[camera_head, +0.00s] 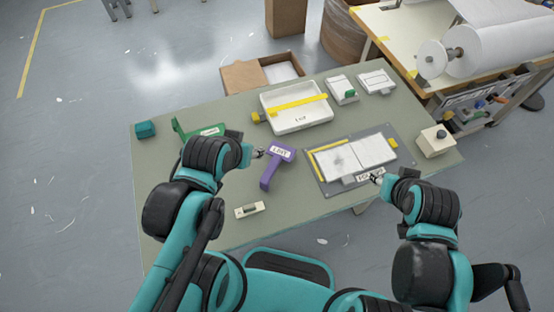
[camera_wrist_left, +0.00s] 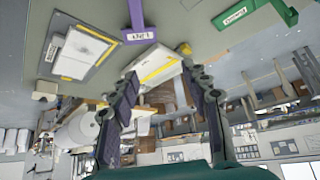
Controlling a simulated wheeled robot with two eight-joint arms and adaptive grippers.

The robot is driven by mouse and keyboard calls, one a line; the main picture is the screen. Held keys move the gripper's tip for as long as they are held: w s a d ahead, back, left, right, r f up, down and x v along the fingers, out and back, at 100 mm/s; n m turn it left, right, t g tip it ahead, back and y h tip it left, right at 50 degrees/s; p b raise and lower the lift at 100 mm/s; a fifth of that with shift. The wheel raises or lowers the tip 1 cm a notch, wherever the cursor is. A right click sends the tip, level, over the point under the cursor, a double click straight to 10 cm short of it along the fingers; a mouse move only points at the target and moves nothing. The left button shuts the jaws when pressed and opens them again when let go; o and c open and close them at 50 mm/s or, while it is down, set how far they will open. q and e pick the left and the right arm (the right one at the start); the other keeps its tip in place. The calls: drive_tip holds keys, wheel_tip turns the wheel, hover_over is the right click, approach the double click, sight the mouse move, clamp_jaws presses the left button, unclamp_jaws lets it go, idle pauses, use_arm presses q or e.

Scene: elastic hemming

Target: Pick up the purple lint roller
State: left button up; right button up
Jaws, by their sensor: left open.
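The purple lint roller (camera_head: 272,167) lies on the green table with a white label on its wide head and its handle toward the front edge. My left gripper (camera_head: 260,153) is open just left of its head; I see no grip on it. In the left wrist view the roller (camera_wrist_left: 138,22) is at the top, beyond the open fingers (camera_wrist_left: 160,65), and nothing is between them. My right gripper (camera_head: 376,179) is at the front edge of the grey mat, by a white label; its finger opening is too small to tell.
A green tool (camera_head: 198,132) lies partly behind my left wrist. A white tray (camera_head: 296,106) with a yellow bar stands behind the roller. The grey mat (camera_head: 322,176) with white cloth is to the right. A small cream block (camera_head: 249,209) lies in front. Table surface (camera_head: 165,152) is bare at left.

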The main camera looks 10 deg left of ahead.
use_arm(q)
drive_tip(key=shift+o, duration=0.5)
drive_tip(key=m+g, duration=0.2)
drive_tip(key=g, duration=0.5)
hover_over(276, 159)
drive_tip(key=f, duration=1.5)
drive_tip(key=shift+w+b, duration=0.2)
drive_tip(key=shift+b, duration=0.15)
wheel_tip(276, 159, down, 2)
drive_tip(key=shift+f+b, duration=0.25)
drive_tip(key=shift+b, duration=0.25)
drive_tip(key=f+b, duration=0.1)
drive_tip(key=f, duration=0.1)
drive_tip(key=f+b, duration=0.1)
drive_tip(key=f, duration=0.2)
drive_tip(key=shift+s+f+b, duration=0.2)
drive_tip(key=shift+f+b, duration=0.15)
drive_tip(key=shift+r, duration=0.1)
clamp_jaws()
